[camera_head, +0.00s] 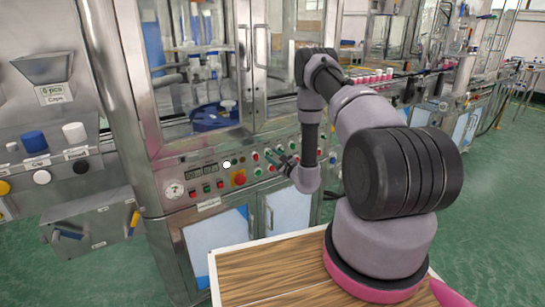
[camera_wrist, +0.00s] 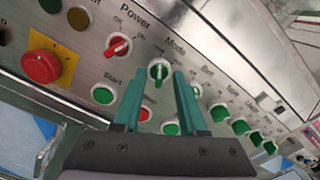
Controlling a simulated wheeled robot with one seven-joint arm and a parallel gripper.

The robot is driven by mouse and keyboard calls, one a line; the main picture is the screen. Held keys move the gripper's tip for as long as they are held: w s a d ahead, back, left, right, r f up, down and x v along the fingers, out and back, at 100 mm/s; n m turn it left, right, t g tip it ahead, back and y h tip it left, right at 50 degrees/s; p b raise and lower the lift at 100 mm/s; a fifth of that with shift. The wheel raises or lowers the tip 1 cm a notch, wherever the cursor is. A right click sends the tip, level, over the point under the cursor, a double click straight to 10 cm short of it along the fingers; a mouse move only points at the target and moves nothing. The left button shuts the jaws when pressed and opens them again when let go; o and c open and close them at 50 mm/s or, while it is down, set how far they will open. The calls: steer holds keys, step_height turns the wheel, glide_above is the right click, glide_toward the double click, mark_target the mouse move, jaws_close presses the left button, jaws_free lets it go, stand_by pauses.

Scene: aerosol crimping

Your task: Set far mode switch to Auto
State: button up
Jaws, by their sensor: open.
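In the wrist view, a green rotary switch with a white ring (camera_wrist: 158,71) sits under the printed word "Mode" on the slanted steel control panel. Its handle stands near upright in the picture; its small position labels are too blurred to read. My gripper (camera_wrist: 159,80) has two teal fingers, spread apart, pointing at the panel. The switch shows between the fingertips, one on each side; whether they touch it I cannot tell. In the head view, my gripper (camera_head: 279,160) is at the front panel of the machine, and the switch cannot be made out.
Left of the Mode switch is a red Power switch (camera_wrist: 118,46). A green Start button (camera_wrist: 103,93) and a red button (camera_wrist: 145,113) sit below. A large red button (camera_wrist: 42,66) is on a yellow plate. Several green controls run to the right. A wooden-topped table (camera_head: 265,270) stands in front.

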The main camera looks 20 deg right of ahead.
steer(key=shift+w+a, duration=0.15)
steer(key=shift+w, duration=0.2)
jaws_close()
steer(key=m, duration=1.1)
steer(key=shift+d+f+m, duration=0.1)
steer(key=shift+d+m, duration=0.2)
steer(key=shift+m, duration=0.3)
stand_by(0.4)
